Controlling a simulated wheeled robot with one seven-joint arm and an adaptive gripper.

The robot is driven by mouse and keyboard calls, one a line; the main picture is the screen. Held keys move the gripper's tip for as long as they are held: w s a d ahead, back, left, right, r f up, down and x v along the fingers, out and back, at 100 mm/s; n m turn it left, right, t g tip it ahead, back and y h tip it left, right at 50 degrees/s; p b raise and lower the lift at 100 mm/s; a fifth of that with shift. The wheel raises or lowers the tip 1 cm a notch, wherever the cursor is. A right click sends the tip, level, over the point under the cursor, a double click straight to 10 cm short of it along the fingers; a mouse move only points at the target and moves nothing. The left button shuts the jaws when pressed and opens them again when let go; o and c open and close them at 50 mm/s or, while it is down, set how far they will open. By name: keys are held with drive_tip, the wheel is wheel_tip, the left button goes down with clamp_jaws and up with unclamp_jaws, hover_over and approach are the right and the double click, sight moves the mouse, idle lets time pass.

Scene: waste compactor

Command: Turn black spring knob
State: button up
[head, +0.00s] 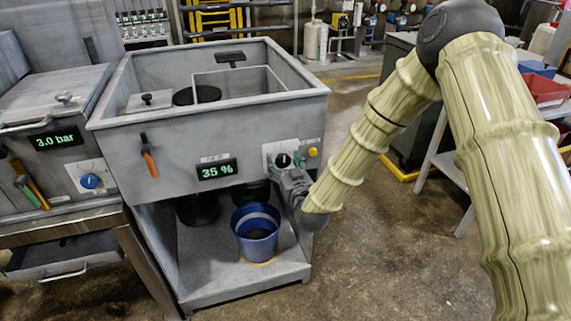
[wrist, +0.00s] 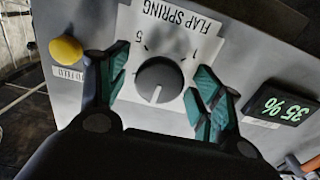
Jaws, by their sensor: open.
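The black spring knob (wrist: 159,80) sits on a white plate (wrist: 165,28) labelled "FLAP SPRING" in the wrist view. Its white pointer line points down in that view, toward my gripper's palm. In the head view the knob (head: 283,160) is on the front right of the grey machine. My gripper (wrist: 160,90) is open, with one teal-padded finger on each side of the knob. Gaps show between both pads and the knob. In the head view my gripper (head: 287,179) is at the panel, just below the knob and partly hidden by my wrist.
A yellow button (wrist: 66,50) is beside the left finger in the wrist view. A green "35 %" display (wrist: 285,107) is beyond the right finger. An orange-handled lever (head: 149,162) is on the machine's front. A blue bucket (head: 257,245) stands on the shelf below.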

drive_tip(key=shift+d, duration=0.1)
drive_tip(key=c, duration=1)
drive_tip(key=m+b, duration=0.2)
drive_tip(key=m, duration=0.2)
drive_tip(key=shift+f+m, duration=0.1)
drive_tip(key=shift+m, duration=0.2)
drive_tip(key=m+b, duration=0.2)
drive_tip(key=m, duration=0.2)
drive_tip(key=shift+m, duration=0.3)
drive_tip(key=m+b, duration=0.2)
drive_tip(key=m, duration=0.2)
drive_tip(key=shift+r+m+b, duration=0.2)
drive_tip(key=shift+m+b, duration=0.95)
drive_tip(key=shift+m, duration=1.15)
